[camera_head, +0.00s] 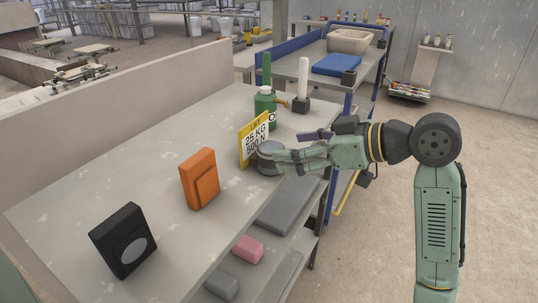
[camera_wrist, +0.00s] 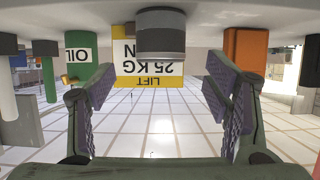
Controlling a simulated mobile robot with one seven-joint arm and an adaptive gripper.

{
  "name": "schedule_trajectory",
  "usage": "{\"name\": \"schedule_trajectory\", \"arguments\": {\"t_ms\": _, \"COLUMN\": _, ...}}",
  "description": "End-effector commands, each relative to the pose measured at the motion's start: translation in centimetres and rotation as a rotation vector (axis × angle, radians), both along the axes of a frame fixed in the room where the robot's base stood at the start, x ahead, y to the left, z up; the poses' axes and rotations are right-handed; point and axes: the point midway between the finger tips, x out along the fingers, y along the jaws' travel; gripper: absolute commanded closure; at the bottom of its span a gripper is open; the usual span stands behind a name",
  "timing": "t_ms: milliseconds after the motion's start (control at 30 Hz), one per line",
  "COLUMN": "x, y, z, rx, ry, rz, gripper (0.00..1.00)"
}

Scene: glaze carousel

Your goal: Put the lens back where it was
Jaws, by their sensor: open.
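The lens looks to be a short dark grey cylinder (camera_head: 268,158) standing on the bench beside the yellow sign. In the wrist view, which is upside down, the cylinder (camera_wrist: 160,40) stands ahead, centred between my fingers. My gripper (camera_head: 290,147) is at the cylinder's right side, low over the bench edge. Its fingers are spread wide in the wrist view (camera_wrist: 160,75), with clear gaps on both sides of the cylinder. Part of the cylinder is hidden by a finger in the head view.
The yellow "LIFT 25 KG" sign (camera_head: 246,143) stands close behind the cylinder. A green oil can (camera_head: 264,108), a white post (camera_head: 303,78), an orange block (camera_head: 199,179) and a black box with a grey disc (camera_head: 117,232) share the bench (camera_head: 150,150).

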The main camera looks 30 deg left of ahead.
Motion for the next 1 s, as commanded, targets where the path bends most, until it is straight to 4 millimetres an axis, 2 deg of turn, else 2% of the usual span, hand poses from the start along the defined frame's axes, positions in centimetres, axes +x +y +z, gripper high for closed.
{"name": "schedule_trajectory", "arguments": {"t_ms": 233, "x": -0.2, "y": 2.0, "z": -0.5, "rx": 0.001, "ry": 0.001, "rz": 0.000, "gripper": 0.29}}
{"name": "schedule_trajectory", "arguments": {"t_ms": 500, "x": -0.5, "y": 5.6, "z": -1.8, "rx": 0.002, "ry": 0.001, "rz": 0.000, "gripper": 0.29}}
{"name": "schedule_trajectory", "arguments": {"t_ms": 800, "x": -0.5, "y": 6.0, "z": -2.1, "rx": 0.002, "ry": 0.000, "rz": -0.002, "gripper": 0.29}}
{"name": "schedule_trajectory", "arguments": {"t_ms": 1000, "x": -0.5, "y": 6.0, "z": -2.1, "rx": 0.002, "ry": 0.000, "rz": -0.002, "gripper": 0.42}}
